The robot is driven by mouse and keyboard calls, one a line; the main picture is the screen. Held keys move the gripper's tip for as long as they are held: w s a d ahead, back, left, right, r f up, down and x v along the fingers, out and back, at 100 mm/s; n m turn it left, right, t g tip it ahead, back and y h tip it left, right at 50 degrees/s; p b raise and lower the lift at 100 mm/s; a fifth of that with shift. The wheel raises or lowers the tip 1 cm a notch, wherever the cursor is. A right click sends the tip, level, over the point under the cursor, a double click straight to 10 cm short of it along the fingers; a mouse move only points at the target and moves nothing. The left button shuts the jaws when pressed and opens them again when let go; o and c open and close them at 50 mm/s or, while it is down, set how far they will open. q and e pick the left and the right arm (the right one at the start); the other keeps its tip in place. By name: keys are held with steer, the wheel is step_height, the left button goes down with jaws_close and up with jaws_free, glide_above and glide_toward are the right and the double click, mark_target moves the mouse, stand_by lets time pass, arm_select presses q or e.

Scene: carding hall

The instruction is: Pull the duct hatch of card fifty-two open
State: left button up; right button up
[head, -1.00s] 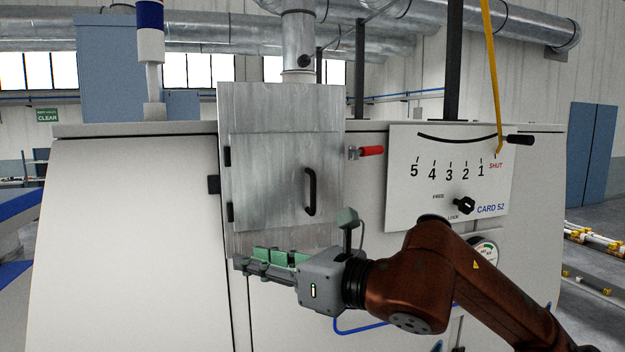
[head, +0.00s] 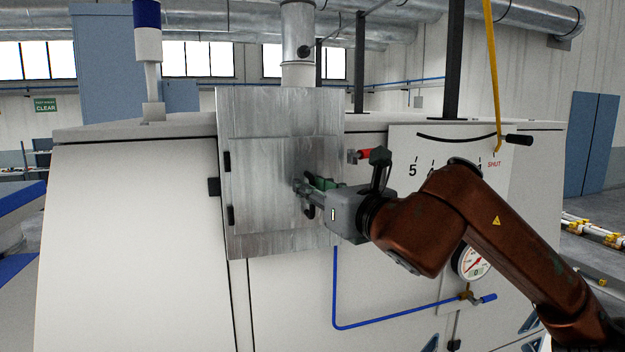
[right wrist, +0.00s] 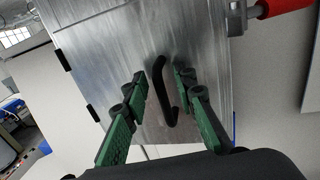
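The duct hatch (head: 265,160) is a grey metal door on the duct of the white machine, with dark hinges on its left edge. It looks shut. Its black bar handle (head: 309,209) is mostly hidden behind my gripper in the head view. In the right wrist view the handle (right wrist: 161,90) stands between the green finger pads. My right gripper (head: 312,188) is open around the handle, with a gap on both sides (right wrist: 166,80). The red-handled latch (head: 362,154) sits at the hatch's right edge, partly hidden by my wrist. My left gripper is not in view.
The card's white panel (head: 402,145) with its scale and black-tipped lever (head: 518,139) is partly behind my right arm. A gauge (head: 473,262) and a blue pipe (head: 337,290) are below. The machine's front left of the hatch is clear.

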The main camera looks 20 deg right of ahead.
steer(key=shift+w, duration=0.15)
steer(key=shift+c, duration=0.4)
jaws_close()
